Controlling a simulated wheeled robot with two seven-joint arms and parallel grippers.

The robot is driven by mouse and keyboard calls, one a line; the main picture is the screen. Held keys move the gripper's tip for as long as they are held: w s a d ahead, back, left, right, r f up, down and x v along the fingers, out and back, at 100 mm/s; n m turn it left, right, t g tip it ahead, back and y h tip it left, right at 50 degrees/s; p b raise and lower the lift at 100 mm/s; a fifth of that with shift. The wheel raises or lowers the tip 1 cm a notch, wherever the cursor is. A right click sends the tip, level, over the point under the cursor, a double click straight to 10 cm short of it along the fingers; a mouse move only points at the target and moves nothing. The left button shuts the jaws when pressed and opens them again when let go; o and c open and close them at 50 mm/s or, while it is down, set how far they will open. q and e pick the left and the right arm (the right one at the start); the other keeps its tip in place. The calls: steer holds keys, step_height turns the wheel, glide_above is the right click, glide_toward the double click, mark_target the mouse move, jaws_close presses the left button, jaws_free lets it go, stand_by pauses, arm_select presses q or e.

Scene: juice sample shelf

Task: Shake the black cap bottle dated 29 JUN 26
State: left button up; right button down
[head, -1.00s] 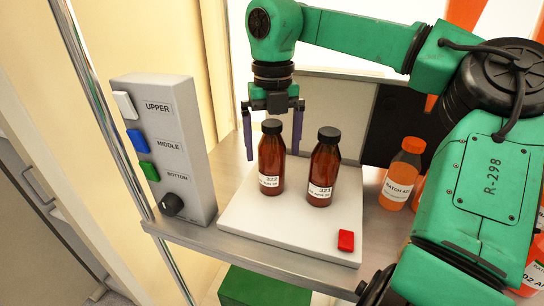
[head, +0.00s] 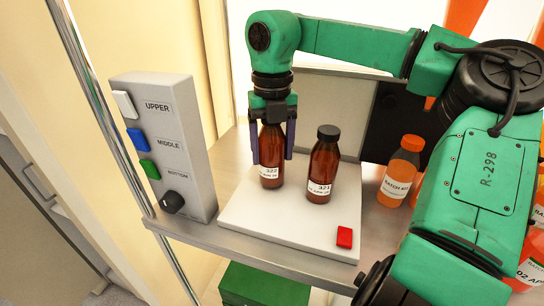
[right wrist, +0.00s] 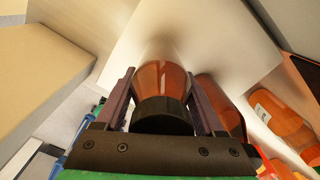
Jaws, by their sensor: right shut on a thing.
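Two brown bottles with black caps stand on the white pad (head: 270,232). The left bottle (head: 271,155) has a label numbered 322, and the right bottle (head: 322,168) has one numbered 321. The date lines are too small to read surely. My right gripper (head: 271,160) comes down from above and is shut on bottle 322, one finger on each side. In the right wrist view, bottle 322 (right wrist: 162,78) sits between the fingers, its black cap (right wrist: 162,116) near the palm. I cannot tell whether its base touches the pad. My left gripper is not in view.
A red button (head: 344,237) is at the pad's front right. A grey panel (head: 180,165) with UPPER, MIDDLE and BOTTOM switches and a knob stands left. Orange-capped bottles (head: 399,172) stand right. A green box (head: 265,287) is below the shelf.

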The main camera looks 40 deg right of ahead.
step_height(320, 180, up, 8)
steer(key=shift+a+r+b, duration=0.1)
steer(key=shift+r+b, duration=0.05)
steer(key=shift+b, duration=0.25)
step_height(320, 180, up, 5)
steer(key=p, duration=0.4)
steer(key=shift+p, duration=0.4)
